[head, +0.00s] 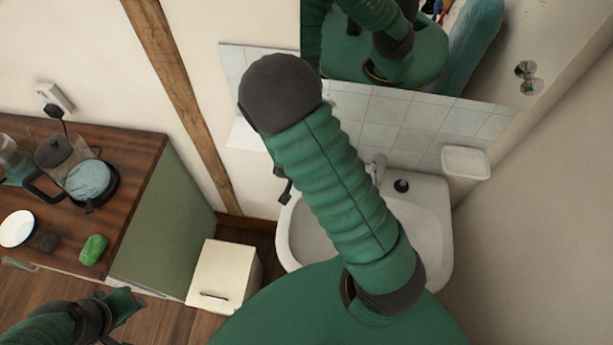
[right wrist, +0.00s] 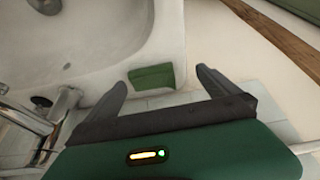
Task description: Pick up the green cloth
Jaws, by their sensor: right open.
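The green cloth (right wrist: 152,76) shows in the right wrist view as a small folded block on the white rim of the sink (right wrist: 85,45). My right gripper (right wrist: 161,80) is open, with its two dark fingers on either side of the cloth in the picture. The cloth appears between or just beyond the fingertips; I cannot tell whether they touch it. In the head view my right arm crosses the sink (head: 433,215) and hides the cloth. Only a dark bit of the right gripper (head: 283,188) shows there. My left gripper (head: 124,304) is at the lower left, its jaws unclear.
A wooden counter (head: 128,150) at the left holds a green sponge-like item (head: 93,249), a white dish (head: 17,229) and a black pan (head: 101,192). A white bin (head: 222,275) stands beside the sink. A mirror (head: 430,50), soap dish (head: 466,162) and tap (head: 378,166) are close to my right arm.

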